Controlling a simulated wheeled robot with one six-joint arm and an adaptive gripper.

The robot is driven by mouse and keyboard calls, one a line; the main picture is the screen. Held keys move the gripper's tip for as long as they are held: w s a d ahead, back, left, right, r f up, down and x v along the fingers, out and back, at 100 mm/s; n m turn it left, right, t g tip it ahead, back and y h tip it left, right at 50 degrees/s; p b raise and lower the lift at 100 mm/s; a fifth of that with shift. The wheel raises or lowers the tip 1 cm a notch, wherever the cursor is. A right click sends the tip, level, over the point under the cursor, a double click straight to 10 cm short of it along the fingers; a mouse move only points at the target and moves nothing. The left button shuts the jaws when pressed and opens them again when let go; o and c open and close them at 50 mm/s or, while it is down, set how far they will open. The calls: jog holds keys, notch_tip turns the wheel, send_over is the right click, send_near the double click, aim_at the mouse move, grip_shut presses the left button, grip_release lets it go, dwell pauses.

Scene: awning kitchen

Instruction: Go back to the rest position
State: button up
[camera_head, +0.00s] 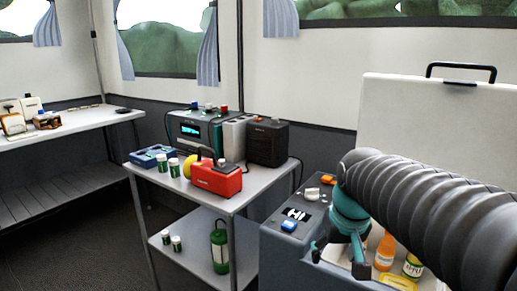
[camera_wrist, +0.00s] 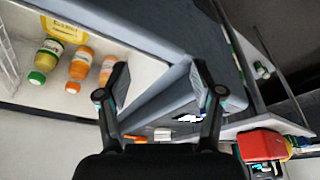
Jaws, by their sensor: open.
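My gripper (camera_head: 343,258) hangs at the end of my arm at the right of the head view, over the near edge of the grey cooler box. In the wrist view my gripper (camera_wrist: 160,85) shows two dark fingers spread wide apart with nothing between them. Part of the box is hidden behind my arm in the head view.
The open cooler (camera_head: 300,272) has a raised white lid (camera_head: 400,115) and holds bottles, including an orange bottle (camera_head: 385,252). A white cart (camera_head: 215,201) carries a red box (camera_head: 216,179) and other devices. A long table (camera_head: 75,128) stands at left. Dark floor lies between.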

jog(key=s+f+t, duration=0.1)
jog(key=s+f, duration=0.1)
jog(key=s, duration=0.4)
jog(key=s+f+t, duration=0.1)
jog(key=s+f, duration=0.1)
jog(key=s, duration=0.5)
jog(key=shift+s+d+f, duration=0.15)
jog(key=shift+s+f, duration=0.05)
jog(key=shift+f, duration=0.1)
